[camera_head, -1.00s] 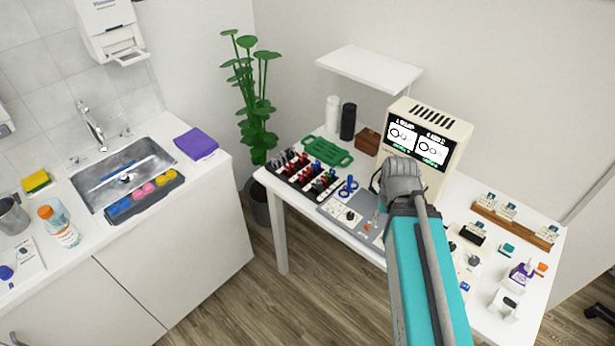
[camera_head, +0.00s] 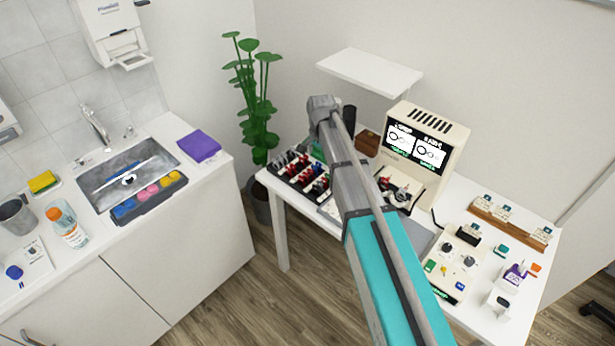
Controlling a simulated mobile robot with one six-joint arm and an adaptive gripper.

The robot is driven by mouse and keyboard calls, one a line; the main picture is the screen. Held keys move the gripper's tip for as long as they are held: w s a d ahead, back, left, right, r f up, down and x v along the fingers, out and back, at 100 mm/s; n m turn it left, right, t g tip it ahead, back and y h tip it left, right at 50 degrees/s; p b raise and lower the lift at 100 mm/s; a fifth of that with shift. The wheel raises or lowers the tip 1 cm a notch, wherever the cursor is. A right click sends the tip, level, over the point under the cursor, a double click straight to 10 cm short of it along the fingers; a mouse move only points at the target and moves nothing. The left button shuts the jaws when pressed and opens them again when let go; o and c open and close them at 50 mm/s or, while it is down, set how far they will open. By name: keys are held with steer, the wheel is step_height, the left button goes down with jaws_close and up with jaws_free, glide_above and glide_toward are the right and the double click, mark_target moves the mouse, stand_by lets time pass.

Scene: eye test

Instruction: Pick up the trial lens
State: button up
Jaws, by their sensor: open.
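A black rack (camera_head: 277,172) with several red-rimmed and dark-rimmed round pieces, which look like trial lenses (camera_head: 304,174), lies on the left end of the white table. They are too small to tell apart, and I cannot tell which is the trial lens of the task. My arm crosses the view from bottom right up to above the rack's right side and covers part of the table there. My gripper does not show; it is hidden behind or below my arm.
A beige instrument (camera_head: 424,123) with a lit screen stands at the back. A beige control box (camera_head: 453,265), a wooden rack (camera_head: 514,224) and small items are on the right. A sink counter (camera_head: 185,215) and a plant (camera_head: 258,100) are on the left.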

steer(key=m, duration=0.1)
glide_above(306, 176)
steer(key=shift+w+d+r, duration=0.2)
steer(key=shift+w+r, duration=0.05)
steer(key=shift+r, duration=0.05)
step_height(306, 176, down, 9)
steer(key=b, duration=0.8)
steer(key=shift+r, duration=0.2)
stand_by(0.4)
steer(key=f+b, duration=0.3)
steer(key=shift+a+f+b, duration=0.2)
steer(key=shift+a+b, duration=0.1)
steer(key=shift+f+b, duration=0.95)
